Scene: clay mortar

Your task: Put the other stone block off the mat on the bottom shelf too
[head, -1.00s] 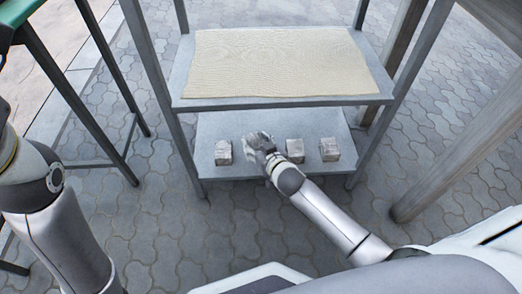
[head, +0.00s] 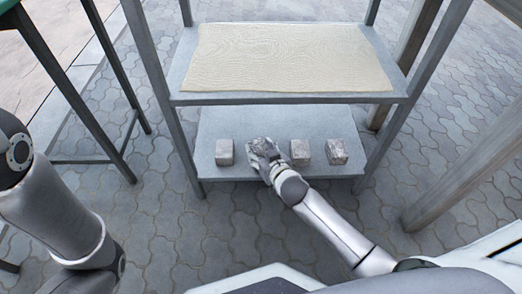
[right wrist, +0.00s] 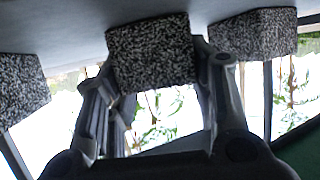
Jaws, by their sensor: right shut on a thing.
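My right gripper (head: 262,152) is over the bottom shelf (head: 275,122) and shut on a speckled grey stone block (right wrist: 150,52). In the right wrist view this block sits between the two fingers, close against the shelf surface; I cannot tell whether it bears on it. Another stone block (head: 225,152) stands to the left of the gripper on the bottom shelf. Two more, a nearer block (head: 299,151) and a block at the right (head: 337,151), stand to its right. The beige mat (head: 285,55) lies bare on the upper shelf. My left gripper is out of view.
The upper shelf (head: 190,98) overhangs the back of the bottom shelf. Metal posts stand at its corners. A green-topped table (head: 30,12) is at the left, and a wooden post (head: 455,165) at the right. Blocks stand close on both sides of my right gripper.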

